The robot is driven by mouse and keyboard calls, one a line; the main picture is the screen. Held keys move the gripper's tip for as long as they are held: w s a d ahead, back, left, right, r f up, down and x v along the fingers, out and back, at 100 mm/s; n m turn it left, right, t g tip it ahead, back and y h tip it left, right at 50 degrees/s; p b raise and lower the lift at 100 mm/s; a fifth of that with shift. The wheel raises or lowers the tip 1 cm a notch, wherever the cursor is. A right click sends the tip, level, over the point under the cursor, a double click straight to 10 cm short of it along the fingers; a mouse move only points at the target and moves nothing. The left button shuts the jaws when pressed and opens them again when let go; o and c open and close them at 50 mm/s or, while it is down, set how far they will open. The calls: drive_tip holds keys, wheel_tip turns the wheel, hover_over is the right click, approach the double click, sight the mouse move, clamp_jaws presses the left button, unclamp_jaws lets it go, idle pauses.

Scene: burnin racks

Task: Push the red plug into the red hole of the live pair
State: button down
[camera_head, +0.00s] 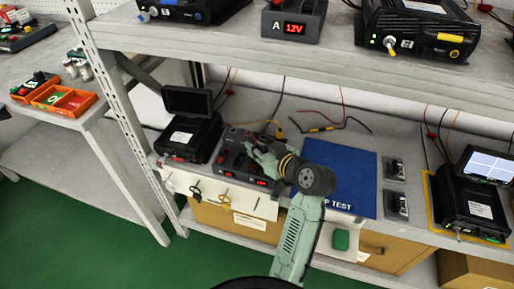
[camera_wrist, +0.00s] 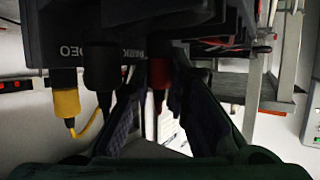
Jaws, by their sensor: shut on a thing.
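My gripper (camera_head: 254,149) reaches over a dark panel unit (camera_head: 231,164) with red lit displays on the lower shelf. In the wrist view its two fingers (camera_wrist: 162,88) close around a red plug (camera_wrist: 158,74), held close to the dark unit's face. The hole in front of the plug is hidden, and I cannot tell how far in the plug sits. Left of it in the wrist view are a black plug (camera_wrist: 102,68) and a yellow plug (camera_wrist: 66,103) with a yellow lead, both against the unit. The live pair cannot be made out.
A black device with a raised screen (camera_head: 189,134) stands left of the panel unit. A blue mat (camera_head: 345,175) lies right of my arm. A rack post (camera_head: 112,112) stands at left.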

drive_tip(key=shift+f+b, duration=0.3)
drive_tip(key=shift+f, duration=0.05)
idle(0.6)
drive_tip(key=c, duration=1.5)
unclamp_jaws()
drive_tip(key=o, duration=0.5)
drive_tip(key=shift+r+p, duration=2.15)
drive_tip(key=shift+r, duration=0.65)
